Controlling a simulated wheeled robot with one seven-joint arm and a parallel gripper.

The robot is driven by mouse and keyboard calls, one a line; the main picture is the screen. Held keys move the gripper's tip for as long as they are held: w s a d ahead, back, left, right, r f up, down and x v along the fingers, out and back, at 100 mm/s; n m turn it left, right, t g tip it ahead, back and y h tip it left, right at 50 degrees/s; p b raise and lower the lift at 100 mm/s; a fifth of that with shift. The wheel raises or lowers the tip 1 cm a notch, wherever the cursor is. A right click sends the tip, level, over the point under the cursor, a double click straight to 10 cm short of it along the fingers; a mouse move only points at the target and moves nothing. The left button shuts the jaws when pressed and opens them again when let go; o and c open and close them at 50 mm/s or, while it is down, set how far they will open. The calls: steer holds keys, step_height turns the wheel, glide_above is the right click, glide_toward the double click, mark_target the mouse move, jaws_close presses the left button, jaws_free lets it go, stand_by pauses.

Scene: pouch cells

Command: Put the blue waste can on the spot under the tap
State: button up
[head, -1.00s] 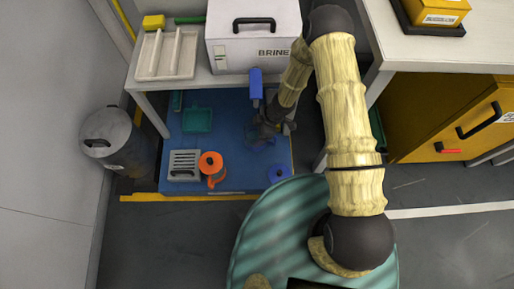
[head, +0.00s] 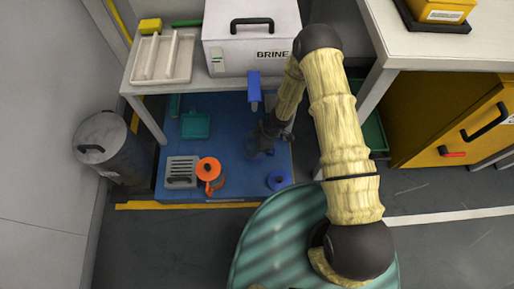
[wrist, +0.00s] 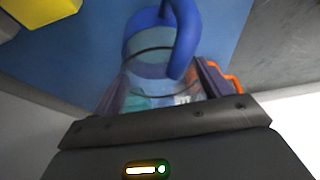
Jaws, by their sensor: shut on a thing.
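My gripper (head: 262,143) is low over the blue mat, below and slightly right of the blue tap (head: 254,86). It is shut on a bluish container with a thick, curved blue handle, which fills the middle of the wrist view (wrist: 158,45). The container's body is partly hidden by my gripper in both views, and I cannot tell whether it touches the mat. A round blue can (head: 279,181) with a dark top stands apart, near the mat's front right corner. I cannot tell for certain which blue vessel is the waste can.
An orange can (head: 208,169) and a grey slotted box (head: 181,171) stand on the mat (head: 232,158). A green dustpan (head: 196,125) lies behind them. The white brine box (head: 253,48) is on the table above. A grey bin (head: 112,153) stands at left.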

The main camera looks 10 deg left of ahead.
step_height(320, 180, down, 4)
steer(key=shift+f+b, duration=0.2)
steer(key=shift+b, duration=0.75)
steer(key=shift+f, duration=0.1)
steer(key=o, duration=1.3)
steer(key=p+v, duration=0.7)
steer(key=v, duration=0.5)
